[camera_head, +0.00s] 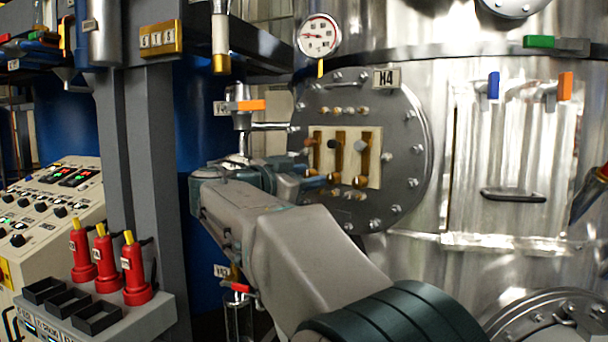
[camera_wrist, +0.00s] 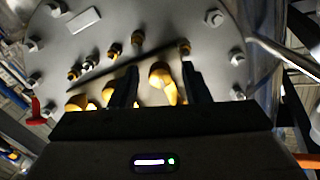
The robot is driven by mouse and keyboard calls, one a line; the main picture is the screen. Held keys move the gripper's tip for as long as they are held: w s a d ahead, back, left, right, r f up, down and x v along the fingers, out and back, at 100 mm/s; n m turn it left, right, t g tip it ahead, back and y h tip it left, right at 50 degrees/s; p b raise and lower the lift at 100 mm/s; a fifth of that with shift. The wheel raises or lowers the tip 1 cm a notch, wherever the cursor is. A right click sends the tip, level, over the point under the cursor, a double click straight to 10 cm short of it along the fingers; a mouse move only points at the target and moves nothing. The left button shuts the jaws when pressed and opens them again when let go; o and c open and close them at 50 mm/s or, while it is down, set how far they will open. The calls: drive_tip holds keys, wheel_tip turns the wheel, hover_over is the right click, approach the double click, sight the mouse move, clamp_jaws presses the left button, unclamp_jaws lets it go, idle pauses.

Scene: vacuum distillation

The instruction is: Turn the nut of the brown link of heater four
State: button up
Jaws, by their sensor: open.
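The round grey flange of heater four (camera_head: 415,170) carries an H4 plate (camera_head: 386,78). A cream panel (camera_head: 374,135) on it holds three upright brass links with differently coloured knobs. The left knob (camera_head: 308,142) looks brownish; the middle knob (camera_head: 333,143) is dark and the right knob (camera_head: 360,145) pale grey. In the head view my gripper (camera_head: 318,182) is at the panel's lower left, partly covering the left link's lower end. In the wrist view my gripper (camera_wrist: 160,72) is open, its black fingers on either side of a gold nut (camera_wrist: 160,74). I cannot tell whether they touch it.
Bolts ring the flange, and small studs sit above and below the panel. A pressure gauge (camera_head: 319,36) is above. An orange-handled valve (camera_head: 248,105) is at the left. Red bottles (camera_head: 104,258) stand near a grey post (camera_head: 147,150). A handled metal door (camera_head: 513,160) is at the right.

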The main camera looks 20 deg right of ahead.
clamp_jaws()
